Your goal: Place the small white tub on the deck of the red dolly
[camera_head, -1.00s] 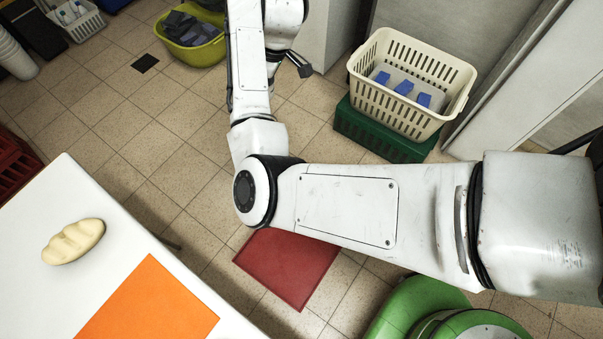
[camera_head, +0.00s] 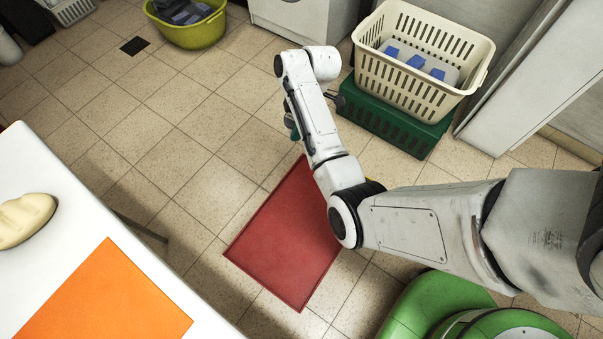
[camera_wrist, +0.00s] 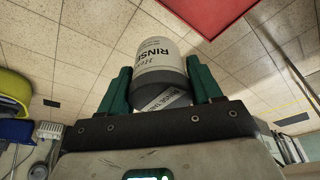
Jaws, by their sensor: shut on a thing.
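The small white tub (camera_wrist: 160,58), with dark "RINSE" lettering and a dark grey end, is between the green fingers of my gripper (camera_wrist: 159,76) in the wrist view. My gripper is shut on it. In the head view my gripper (camera_head: 291,122) shows only as a bit of green beside my arm, and the tub is hidden there. The red dolly (camera_head: 283,250) is low on the tiled floor, its flat deck bare where it shows. My arm covers its right side. My gripper is near its far end. The red deck also shows at the top of the wrist view (camera_wrist: 205,12).
A white table with an orange mat (camera_head: 105,300) and a bread-like loaf (camera_head: 24,218) is at left. A cream basket (camera_head: 408,82) stands on a green crate (camera_head: 385,125) at back right. A yellow-green tub (camera_head: 190,30) is at the back. Floor left of the dolly is clear.

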